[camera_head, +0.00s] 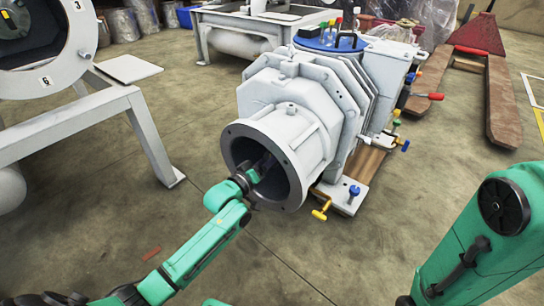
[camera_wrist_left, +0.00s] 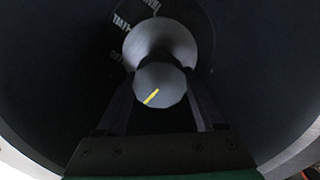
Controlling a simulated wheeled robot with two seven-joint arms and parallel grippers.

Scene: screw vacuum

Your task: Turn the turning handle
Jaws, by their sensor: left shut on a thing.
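The turning handle (camera_wrist_left: 161,85) is a grey faceted knob with a yellow line on its face, on a shaft inside the dark round opening of the grey pump. In the left wrist view the yellow line slants from lower left to upper right. My left gripper (camera_wrist_left: 162,100) is shut on the handle, one finger on each side of it. In the head view the grey pump (camera_head: 297,103) stands at the centre, and my left gripper (camera_head: 264,168) reaches into its round front flange (camera_head: 299,175). The flange's shadow mostly hides the fingers and the handle there. My right gripper is not in view.
Coloured valve handles, such as a yellow one (camera_head: 321,210) and a blue one (camera_head: 354,191), stick out low on the pump's right side. A grey frame (camera_head: 77,118) stands at left.

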